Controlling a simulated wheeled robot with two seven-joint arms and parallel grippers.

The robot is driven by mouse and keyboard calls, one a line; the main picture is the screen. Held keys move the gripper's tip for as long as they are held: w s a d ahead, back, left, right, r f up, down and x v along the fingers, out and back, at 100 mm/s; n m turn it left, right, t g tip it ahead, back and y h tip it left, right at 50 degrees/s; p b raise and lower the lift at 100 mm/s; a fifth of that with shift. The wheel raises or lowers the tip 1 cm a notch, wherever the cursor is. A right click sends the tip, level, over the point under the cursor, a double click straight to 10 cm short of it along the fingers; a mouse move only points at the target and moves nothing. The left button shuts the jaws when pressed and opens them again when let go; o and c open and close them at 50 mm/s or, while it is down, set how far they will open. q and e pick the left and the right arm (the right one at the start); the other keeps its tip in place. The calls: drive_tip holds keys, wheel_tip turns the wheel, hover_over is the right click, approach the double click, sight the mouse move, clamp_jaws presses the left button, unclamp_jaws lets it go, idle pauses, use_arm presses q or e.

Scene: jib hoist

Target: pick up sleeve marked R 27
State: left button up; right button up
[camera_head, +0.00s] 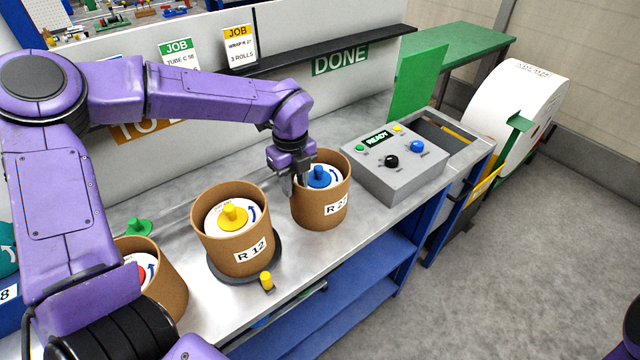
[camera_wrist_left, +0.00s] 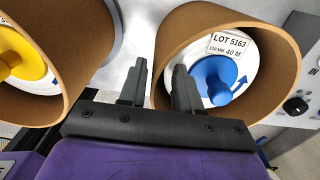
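The sleeve marked R 27 (camera_head: 322,214) is a brown open-topped cylinder standing upright on the metal bench, its label partly turned away. Inside it sits a white roll with a blue knob (camera_head: 319,177). In the left wrist view the sleeve (camera_wrist_left: 270,45) shows its blue knob (camera_wrist_left: 212,80) and a LOT 5163 tag. My left gripper (camera_head: 294,188) is at the sleeve's left rim. Its fingers (camera_wrist_left: 160,68) are apart, one outside and one inside the rim, with the wall between them. Contact with the wall cannot be told. My right gripper is not in view.
The sleeve marked R 12 (camera_head: 236,247), with a yellow knob, stands close by on a dark round plate. Another sleeve (camera_head: 170,283) with a red knob is partly behind my arm. A grey control box (camera_head: 396,170) stands right of R 27. A small yellow peg (camera_head: 267,282) is near the bench edge.

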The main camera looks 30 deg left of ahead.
use_arm(q)
drive_tip(key=shift+s, duration=0.4)
drive_tip(key=shift+c, duration=0.7)
clamp_jaws()
